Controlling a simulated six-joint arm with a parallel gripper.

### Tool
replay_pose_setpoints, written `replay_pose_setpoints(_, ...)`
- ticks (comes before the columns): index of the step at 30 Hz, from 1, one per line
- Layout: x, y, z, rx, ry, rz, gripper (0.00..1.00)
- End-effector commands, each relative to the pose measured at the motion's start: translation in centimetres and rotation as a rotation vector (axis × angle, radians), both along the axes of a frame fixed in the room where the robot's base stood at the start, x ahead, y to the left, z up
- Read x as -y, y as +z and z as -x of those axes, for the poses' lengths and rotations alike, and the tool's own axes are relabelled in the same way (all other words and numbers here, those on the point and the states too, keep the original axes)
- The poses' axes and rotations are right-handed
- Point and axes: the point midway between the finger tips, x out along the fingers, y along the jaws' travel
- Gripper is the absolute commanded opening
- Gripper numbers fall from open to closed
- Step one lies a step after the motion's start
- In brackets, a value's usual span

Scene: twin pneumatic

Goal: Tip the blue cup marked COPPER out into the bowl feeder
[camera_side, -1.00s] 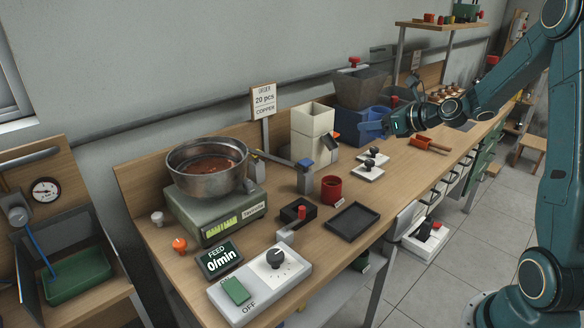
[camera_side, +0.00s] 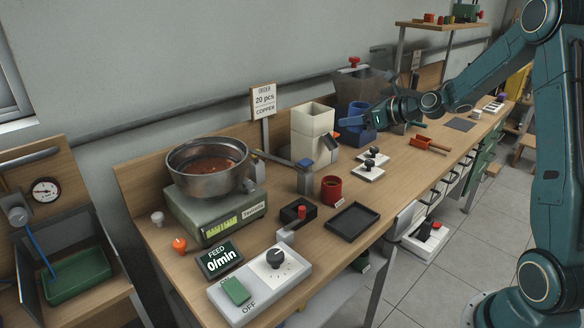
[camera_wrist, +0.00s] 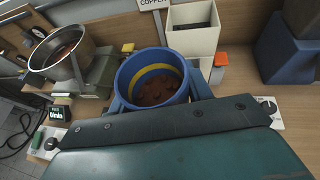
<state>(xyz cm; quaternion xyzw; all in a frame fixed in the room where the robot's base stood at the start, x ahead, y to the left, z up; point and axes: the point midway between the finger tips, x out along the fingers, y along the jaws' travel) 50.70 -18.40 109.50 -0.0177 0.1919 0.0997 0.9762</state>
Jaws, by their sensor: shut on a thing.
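The blue cup (camera_side: 358,112) is held in my gripper (camera_side: 352,121), above the bench and right of the white bin. In the wrist view the cup (camera_wrist: 127,73) has a yellow band inside and reddish-brown pieces at its bottom. Its mouth faces up. The gripper fingers (camera_wrist: 158,95) are shut on its two sides. No COPPER mark on the cup is readable. The bowl feeder (camera_side: 190,182) is a round metal bowl on a grey-green base at the bench's left, with reddish-brown pieces inside. It also shows in the wrist view (camera_wrist: 82,62), left of and apart from the cup.
A white bin (camera_side: 312,122) and an order sign (camera_side: 263,99) reading 20 pcs COPPER stand between cup and bowl. A post with a blue top (camera_side: 305,177), a red cup (camera_side: 331,189) and a black tray (camera_side: 353,219) stand in front. The feed display (camera_side: 218,260) reads 0/min.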

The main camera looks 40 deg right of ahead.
Motion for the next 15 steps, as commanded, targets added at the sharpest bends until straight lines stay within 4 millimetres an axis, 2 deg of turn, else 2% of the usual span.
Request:
replay_pose_setpoints(8, -6.1, 1.2, -6.5, 0.007, 0.172, -0.001, 0.24)
replay_pose_setpoints(15, -12.8, 2.1, -11.3, 0.005, 0.318, -0.002, 0.24)
